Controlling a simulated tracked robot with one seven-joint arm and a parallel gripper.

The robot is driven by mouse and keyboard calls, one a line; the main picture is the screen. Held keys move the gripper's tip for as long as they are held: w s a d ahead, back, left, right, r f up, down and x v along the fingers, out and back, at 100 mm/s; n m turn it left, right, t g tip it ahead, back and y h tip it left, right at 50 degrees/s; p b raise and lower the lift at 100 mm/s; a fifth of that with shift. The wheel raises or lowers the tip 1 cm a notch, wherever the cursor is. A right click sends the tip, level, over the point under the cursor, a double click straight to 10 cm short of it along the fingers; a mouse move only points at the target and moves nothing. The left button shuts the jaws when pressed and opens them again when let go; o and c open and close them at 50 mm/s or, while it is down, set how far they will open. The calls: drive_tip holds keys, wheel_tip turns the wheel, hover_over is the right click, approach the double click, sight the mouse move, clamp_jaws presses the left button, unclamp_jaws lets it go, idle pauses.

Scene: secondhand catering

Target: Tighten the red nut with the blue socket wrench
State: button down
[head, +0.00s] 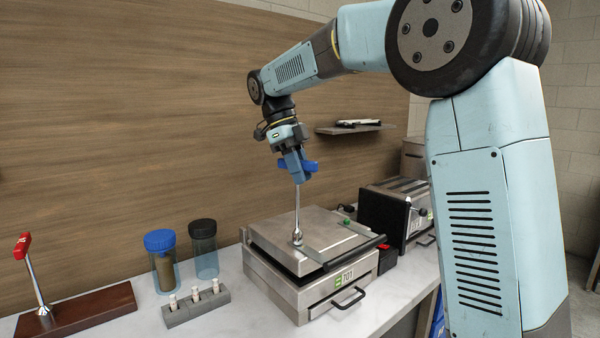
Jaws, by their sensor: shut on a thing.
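My gripper (294,160) is shut on the blue handle (311,166) of the blue socket wrench (298,205). The wrench hangs nearly upright, its steel shaft pointing down. Its socket end (297,238) is at the top of the steel contact grill (300,262); I cannot tell whether it touches or sits over a nut. No red nut can be made out; one under the socket would be hidden. A small green piece (347,221) is on the grill top, right of the wrench.
A red-handled wrench (22,246) stands tilted on a wooden base (100,304) at left. A blue-lidded jar (160,255), a black-lidded jar (205,250) and a grey rack (180,316) stand left of the grill. A toaster (385,212) is behind right. A wall shelf (355,129) is above.

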drive_tip(key=shift+r, duration=1.4)
drive_tip(key=shift+r, duration=2.5)
